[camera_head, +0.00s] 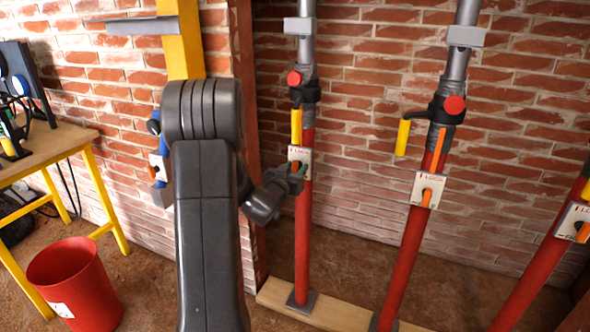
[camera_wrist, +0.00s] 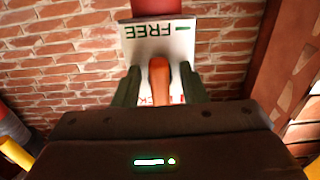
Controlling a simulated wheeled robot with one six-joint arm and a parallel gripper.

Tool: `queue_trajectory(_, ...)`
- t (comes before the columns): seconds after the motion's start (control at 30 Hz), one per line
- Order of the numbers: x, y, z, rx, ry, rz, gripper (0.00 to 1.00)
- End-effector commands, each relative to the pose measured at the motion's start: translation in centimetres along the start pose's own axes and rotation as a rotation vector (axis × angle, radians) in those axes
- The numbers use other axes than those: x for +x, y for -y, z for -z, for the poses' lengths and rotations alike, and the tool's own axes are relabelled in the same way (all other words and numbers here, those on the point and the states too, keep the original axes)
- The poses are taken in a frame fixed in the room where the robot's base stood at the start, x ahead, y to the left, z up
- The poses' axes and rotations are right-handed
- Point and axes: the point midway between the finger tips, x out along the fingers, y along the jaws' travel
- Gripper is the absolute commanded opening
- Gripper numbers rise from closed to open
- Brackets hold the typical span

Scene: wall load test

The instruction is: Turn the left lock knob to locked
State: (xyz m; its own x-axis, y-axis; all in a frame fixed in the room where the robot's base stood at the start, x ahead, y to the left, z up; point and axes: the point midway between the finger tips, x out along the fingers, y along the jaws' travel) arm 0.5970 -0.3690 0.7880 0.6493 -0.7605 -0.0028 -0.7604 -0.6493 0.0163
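The left lock knob is an orange handle (camera_wrist: 159,80) on a white plate (camera_wrist: 160,40) fixed to the left red post (camera_head: 304,225). The plate carries green FREE lettering at the top of the wrist view and partly hidden red lettering lower down. The knob stands lengthwise up the wrist picture. My gripper (camera_wrist: 160,84) has its dark green fingers on either side of the knob, with a narrow gap showing at each side. In the head view my gripper (camera_head: 297,172) reaches the left post's plate (camera_head: 299,154) and covers part of it.
A middle post (camera_head: 405,255) and a right post (camera_head: 540,255) carry similar plates with orange knobs. Yellow handles (camera_head: 402,137) hang beside the posts. A yellow-legged table (camera_head: 55,143) and red bin (camera_head: 75,280) stand left. A wooden beam (camera_head: 335,312) lies at the post feet.

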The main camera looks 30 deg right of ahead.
Motion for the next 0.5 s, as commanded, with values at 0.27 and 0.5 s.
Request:
queue_trajectory(0.27,-0.6,0.1,0.1,0.000,-0.001,0.001,0.38)
queue_trajectory(0.5,-5.0,0.1,0.2,0.000,-0.001,0.003,0.38)
